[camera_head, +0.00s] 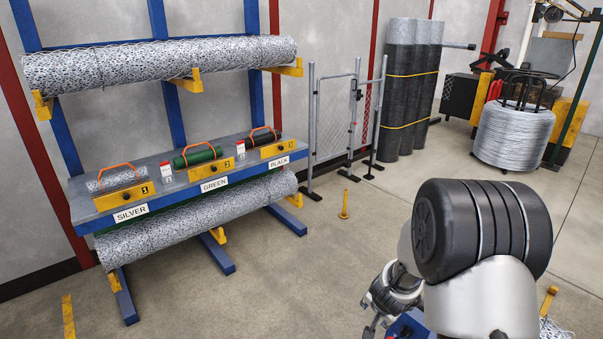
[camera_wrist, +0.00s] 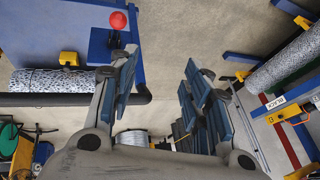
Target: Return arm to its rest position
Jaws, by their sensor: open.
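My arm fills the lower right of the head view, with a large black rounded joint (camera_head: 482,232) above silver links. My gripper (camera_wrist: 158,68) shows in the wrist view with its two blue-padded fingers spread apart. Nothing is held between them; grey floor shows through the gap. In the head view, the far end of the arm is partly hidden at the bottom edge.
A blue rack (camera_head: 222,256) at left holds long mesh rolls (camera_head: 160,62) and a shelf labelled SILVER, GREEN and BLACK. A yellow floor post (camera_head: 344,205) stands between rack and arm. In the wrist view, a red knob (camera_wrist: 118,20) tops a blue surface (camera_wrist: 75,18) near the left finger.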

